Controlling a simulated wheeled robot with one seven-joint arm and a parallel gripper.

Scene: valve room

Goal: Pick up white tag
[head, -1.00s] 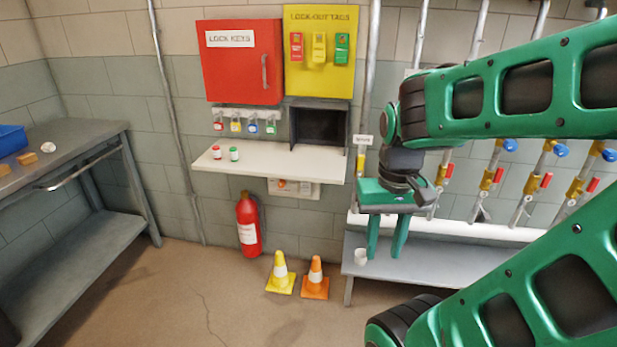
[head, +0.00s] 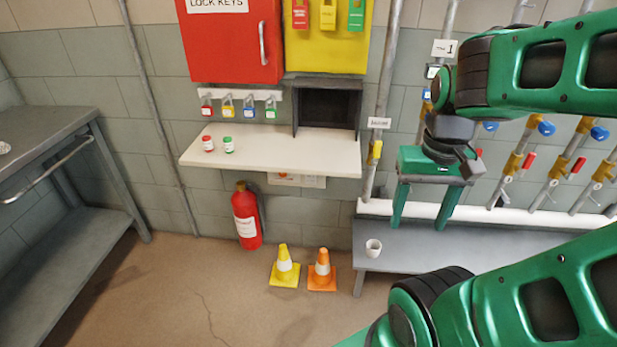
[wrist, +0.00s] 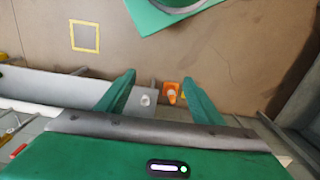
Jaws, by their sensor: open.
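I cannot tell for sure which thing is the white tag. A small white label (head: 379,123) with dark print is on the grey pipe left of my gripper. A white sign marked 1 (head: 444,47) is higher up, above my gripper's wrist. The yellow board (head: 327,58) bears red, yellow and green tags, none of them white. My gripper (head: 420,226) is open and empty, pointing down above the grey bench (head: 400,262). In the wrist view my gripper (wrist: 158,78) has nothing held between its fingers.
Left are a white shelf (head: 290,155) with two small jars, several padlocks (head: 228,108) and a red cabinet (head: 230,45). Two cones (head: 321,272) and a red extinguisher (head: 246,217) stand below. Valve pipes (head: 550,160) are right.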

